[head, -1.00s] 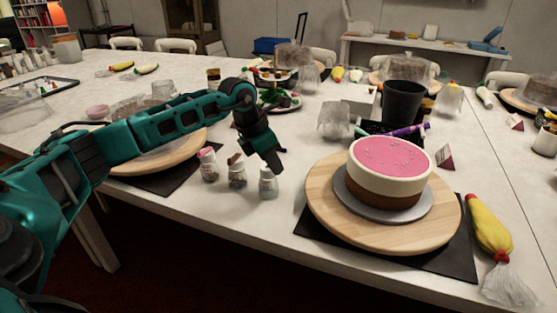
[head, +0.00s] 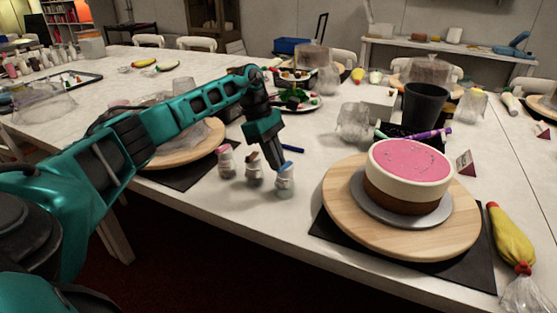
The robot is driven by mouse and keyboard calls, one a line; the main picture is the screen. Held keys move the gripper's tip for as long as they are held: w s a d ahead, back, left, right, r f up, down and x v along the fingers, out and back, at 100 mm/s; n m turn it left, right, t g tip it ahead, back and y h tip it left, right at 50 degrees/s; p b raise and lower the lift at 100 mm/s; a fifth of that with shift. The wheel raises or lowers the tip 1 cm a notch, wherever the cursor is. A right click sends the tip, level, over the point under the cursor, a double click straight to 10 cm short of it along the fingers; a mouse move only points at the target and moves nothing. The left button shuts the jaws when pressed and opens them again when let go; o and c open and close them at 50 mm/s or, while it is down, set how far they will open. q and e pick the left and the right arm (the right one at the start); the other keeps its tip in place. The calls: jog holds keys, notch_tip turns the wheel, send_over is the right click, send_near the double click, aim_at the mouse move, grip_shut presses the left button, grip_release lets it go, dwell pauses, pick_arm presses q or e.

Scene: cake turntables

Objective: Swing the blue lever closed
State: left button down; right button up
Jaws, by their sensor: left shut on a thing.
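My left gripper (head: 279,166) points down at the right end of a row of small jars. Its fingers are shut on the top of the rightmost jar (head: 286,183), which has a bluish tint and looks upright. I cannot tell whether the jar touches the table. A blue device with a raised arm (head: 515,44) sits on the far shelf. My right gripper is not in view.
A pink-topped cake (head: 410,163) stands on a wooden turntable (head: 345,215) to the right. Two jars (head: 226,160) (head: 254,168) stand left of the gripper. The table's front edge is close.

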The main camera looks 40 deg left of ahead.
pick_arm(q)
jog(key=shift+w+a+m+g, duration=0.15)
jog(key=shift+a+m+g, duration=0.25)
jog(key=shift+m, duration=0.5)
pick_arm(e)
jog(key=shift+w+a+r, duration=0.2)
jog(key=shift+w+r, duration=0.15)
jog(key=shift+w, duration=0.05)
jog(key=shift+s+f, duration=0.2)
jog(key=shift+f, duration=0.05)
pick_arm(q)
jog(key=c, duration=1.2)
grip_release()
jog(key=p+v, duration=0.1)
jog(key=v, duration=1.2)
jog(key=shift+d, duration=0.1)
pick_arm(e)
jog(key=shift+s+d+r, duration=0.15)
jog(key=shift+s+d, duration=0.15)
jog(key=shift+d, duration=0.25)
